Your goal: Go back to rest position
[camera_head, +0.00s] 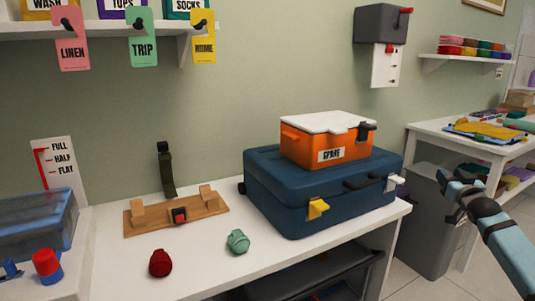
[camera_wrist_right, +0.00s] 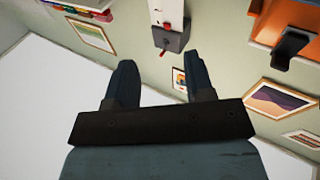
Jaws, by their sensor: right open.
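My right gripper (camera_head: 462,186) is at the right of the head view, in the air in front of the grey bin and to the right of the blue suitcase (camera_head: 300,205). Its two fingers are apart, with nothing between them; they also show in the right wrist view (camera_wrist_right: 162,75). The suitcase lies closed on the white table, with yellow and white latches at its front. An orange box (camera_head: 300,148) with a white lid and a "SPARE" label sits on top of it. My left gripper is not in view.
A wooden board (camera_head: 200,222), a red bundle (camera_head: 160,263) and a green bundle (camera_head: 238,241) are on the white table (camera_head: 205,275). A grey bin (camera_head: 425,235) stands beside a second table (camera_head: 430,140). A grey wall box (camera_head: 381,22) hangs above. Floor shows at the right.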

